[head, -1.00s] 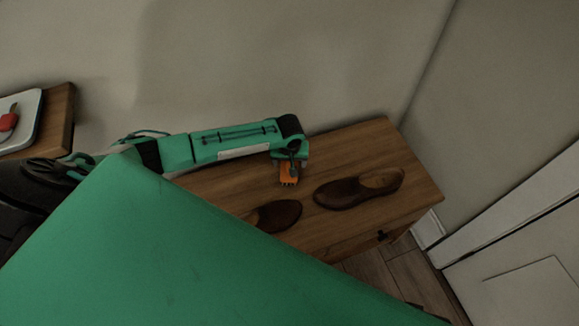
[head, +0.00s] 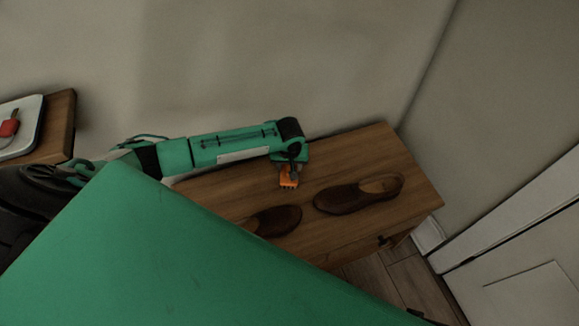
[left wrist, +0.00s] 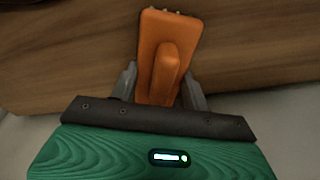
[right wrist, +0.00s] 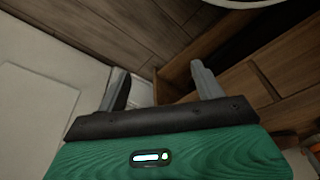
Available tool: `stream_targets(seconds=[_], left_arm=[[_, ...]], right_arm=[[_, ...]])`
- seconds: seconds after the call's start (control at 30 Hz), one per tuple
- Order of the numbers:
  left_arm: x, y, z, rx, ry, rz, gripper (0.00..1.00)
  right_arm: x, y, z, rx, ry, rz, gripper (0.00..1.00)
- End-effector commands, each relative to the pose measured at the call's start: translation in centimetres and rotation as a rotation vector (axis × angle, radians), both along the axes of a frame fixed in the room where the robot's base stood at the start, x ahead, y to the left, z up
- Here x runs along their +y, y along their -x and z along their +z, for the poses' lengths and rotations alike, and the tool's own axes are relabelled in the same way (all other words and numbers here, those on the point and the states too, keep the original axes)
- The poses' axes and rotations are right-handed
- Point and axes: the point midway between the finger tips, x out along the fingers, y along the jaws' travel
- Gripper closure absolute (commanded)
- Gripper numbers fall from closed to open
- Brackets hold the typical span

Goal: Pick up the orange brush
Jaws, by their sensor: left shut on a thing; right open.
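The orange brush (head: 288,181) shows at the end of my left arm, over the wooden cabinet top. In the left wrist view the brush (left wrist: 168,50) lies between the two grey fingers of my left gripper (left wrist: 160,85). My left gripper (head: 292,170) is shut on the brush's raised orange grip. Whether the brush touches the wood is hard to tell. My right gripper (right wrist: 160,85) is open and empty in the right wrist view, with floor and wooden furniture beyond it.
Two brown shoes, one whole (head: 358,194) and one partly hidden (head: 272,221), stand on the cabinet top (head: 350,150) beside the brush. A second wooden surface (head: 62,125) with a white tray (head: 28,135) and a red item (head: 9,126) is at the left. A wall lies close behind the cabinet.

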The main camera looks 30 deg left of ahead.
Motion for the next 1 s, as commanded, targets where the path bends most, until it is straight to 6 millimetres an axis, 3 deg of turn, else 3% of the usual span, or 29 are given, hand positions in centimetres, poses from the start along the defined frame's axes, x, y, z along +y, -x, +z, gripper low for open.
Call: stream_targets(seconds=[0.17,0.4,0.6,0.83,1.0], left_arm=[[0.0,-0.1,3.6,-0.003,0.001,0.000,0.82],[0.0,-0.1,10.7,-0.005,0.002,-0.002,0.82],[0.0,-0.1,15.5,-0.004,0.001,-0.001,0.82],[0.0,0.0,18.3,-0.002,0.001,0.011,0.82],[0.0,0.0,19.1,0.002,0.003,0.133,0.82]], right_arm=[[0.0,0.5,-0.8,0.018,0.002,0.000,0.31],[0.1,0.6,-3.5,0.033,0.004,0.002,0.31],[-0.2,1.0,-5.5,0.036,0.009,0.004,0.31],[-0.4,1.3,-6.7,0.036,0.013,0.005,0.31],[-0.8,2.2,-8.9,0.042,0.019,0.008,0.31]])
